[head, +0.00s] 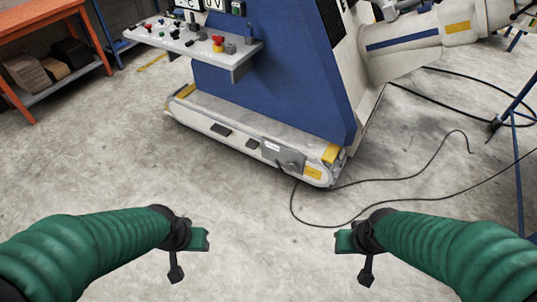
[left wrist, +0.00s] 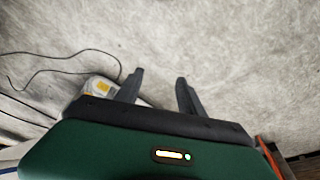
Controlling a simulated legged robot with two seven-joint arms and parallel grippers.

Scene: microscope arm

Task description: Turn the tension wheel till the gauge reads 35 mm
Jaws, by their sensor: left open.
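I cannot make out a tension wheel or a gauge with a reading in either view. My left gripper (head: 186,240) hangs over bare floor at the lower left of the head view. In the left wrist view its two dark fingers (left wrist: 158,82) stand apart with only floor between them, so it is open and empty. My right gripper (head: 360,244) is over bare floor at the lower right of the head view; its fingers are not clear. Both grippers are apart from the large blue machine (head: 265,80) behind them.
The machine's white base (head: 235,134) has yellow corners. A control shelf (head: 192,44) with knobs juts out at its upper left. Black cables (head: 372,214) lie on the floor at right. An orange bench (head: 35,14) stands far left. The middle floor is clear.

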